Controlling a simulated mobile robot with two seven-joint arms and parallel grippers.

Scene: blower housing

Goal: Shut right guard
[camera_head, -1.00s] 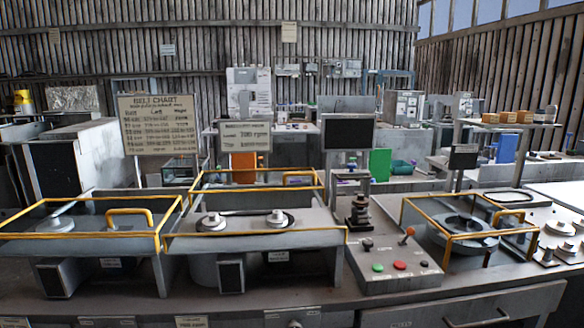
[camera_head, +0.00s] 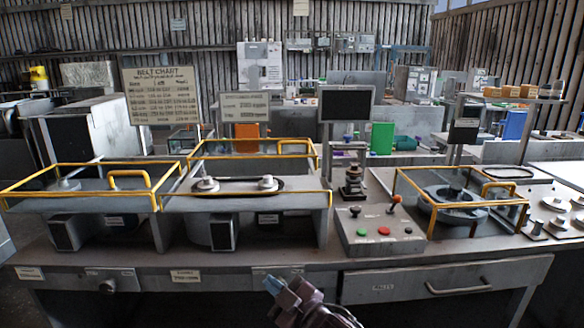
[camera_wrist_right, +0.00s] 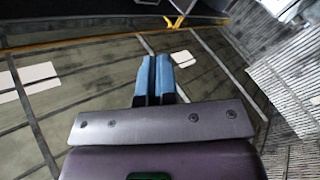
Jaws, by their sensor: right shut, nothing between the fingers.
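Yellow-edged guards stand on the bench. My right gripper (camera_head: 273,286) is low in front of the bench, apart from all guards. Its blue fingers (camera_wrist_right: 155,78) are together and empty. My left gripper is not in view.
A drawer with a handle (camera_head: 458,287) is at the bench front. Loose round parts (camera_head: 556,203) lie at far right.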

